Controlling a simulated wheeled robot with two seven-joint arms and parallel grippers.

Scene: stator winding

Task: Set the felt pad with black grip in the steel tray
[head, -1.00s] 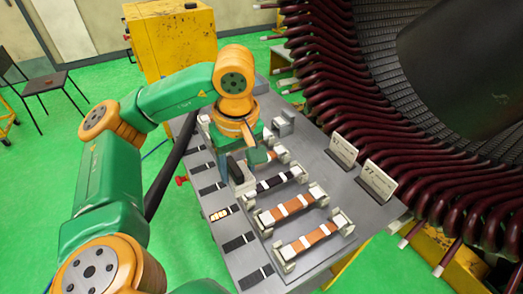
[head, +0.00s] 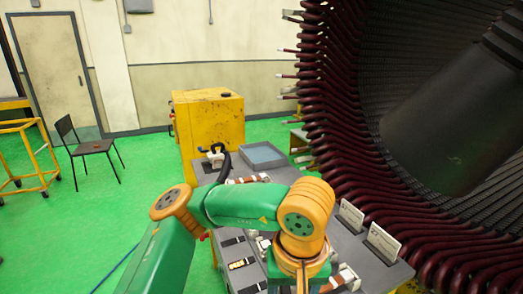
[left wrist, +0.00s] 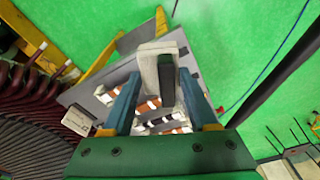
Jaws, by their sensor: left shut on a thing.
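The felt pad with black grip is in my left gripper, clearest in the left wrist view: a pale grey block (left wrist: 147,68) with a black bar on one side. My left gripper (left wrist: 158,78) is shut on it, blue fingers on either side, held above the table. In the head view my left wrist is over the near part of the table; its fingertips and the pad are hidden or cut off at the bottom edge. The steel tray (head: 262,154), a shallow grey rectangle with a bluish floor, is at the table's far end, well beyond the gripper. My right gripper is not in view.
The grey table (head: 222,228) holds several strapped orange and black pieces on stands. Two white cards (head: 383,242) stand at its right edge, near the stator's dark red coils (head: 345,140). A yellow cabinet (head: 208,125) stands behind. A black cable curves left of the tray.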

